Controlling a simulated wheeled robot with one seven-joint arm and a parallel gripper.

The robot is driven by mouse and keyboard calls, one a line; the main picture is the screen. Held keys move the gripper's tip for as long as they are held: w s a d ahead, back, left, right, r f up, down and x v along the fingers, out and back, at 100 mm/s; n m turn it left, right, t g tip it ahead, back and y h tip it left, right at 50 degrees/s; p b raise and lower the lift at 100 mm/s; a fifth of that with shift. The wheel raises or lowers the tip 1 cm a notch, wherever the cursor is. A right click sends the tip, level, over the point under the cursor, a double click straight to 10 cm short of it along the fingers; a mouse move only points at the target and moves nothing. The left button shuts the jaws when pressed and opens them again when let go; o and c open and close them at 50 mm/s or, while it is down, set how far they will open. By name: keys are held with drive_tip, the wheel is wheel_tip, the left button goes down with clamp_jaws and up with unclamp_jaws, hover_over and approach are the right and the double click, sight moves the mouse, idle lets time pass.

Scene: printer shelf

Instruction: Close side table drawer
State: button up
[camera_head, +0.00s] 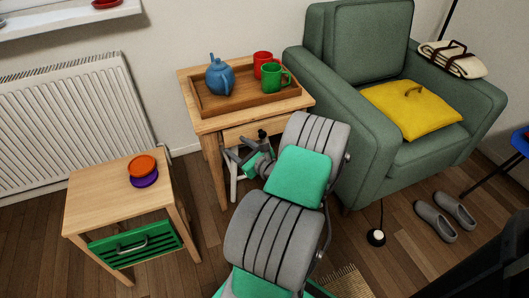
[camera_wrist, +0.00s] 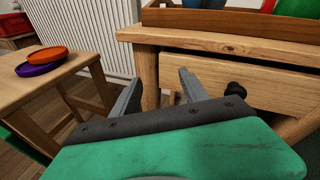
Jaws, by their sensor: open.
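The wooden side table (camera_head: 207,125) stands beside the armchair and has a light wood drawer (camera_head: 245,131) under its top. In the wrist view, the drawer front (camera_wrist: 285,88) has a dark round knob (camera_wrist: 235,89). I cannot tell how far the drawer stands out; my arm hides part of it in the head view. My gripper (camera_head: 245,150) is open and empty, in front of the drawer's left part. In the wrist view, its two fingers (camera_wrist: 160,82) point toward the table's left front leg, left of the knob.
A tray (camera_head: 246,107) with a blue teapot (camera_head: 220,76), red mug (camera_head: 262,59) and green mug (camera_head: 272,79) is on the table. A lower table (camera_head: 100,190) with a green drawer (camera_head: 132,244) stands left. A green armchair (camera_head: 340,130) stands close on the right.

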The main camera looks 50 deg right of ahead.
sight(260, 129)
drive_tip(key=s+d+f+m+h, duration=0.3)
drive_tip(key=s+d+m+h, duration=0.3)
drive_tip(key=s+d+m, duration=0.25)
drive_tip(key=shift+m, duration=0.25)
drive_tip(key=b+x, duration=0.1)
drive_tip(key=x, duration=0.6)
drive_tip(key=shift+w+a+r, duration=0.1)
drive_tip(key=shift+w+a, duration=0.05)
drive_tip(key=shift+a, duration=0.05)
clamp_jaws()
drive_tip(key=x, duration=0.4)
drive_tip(key=shift+a+p, duration=0.1)
drive_tip(key=shift+p, duration=0.25)
drive_tip(key=shift+w+d+r, duration=0.1)
drive_tip(key=shift+d, duration=0.1)
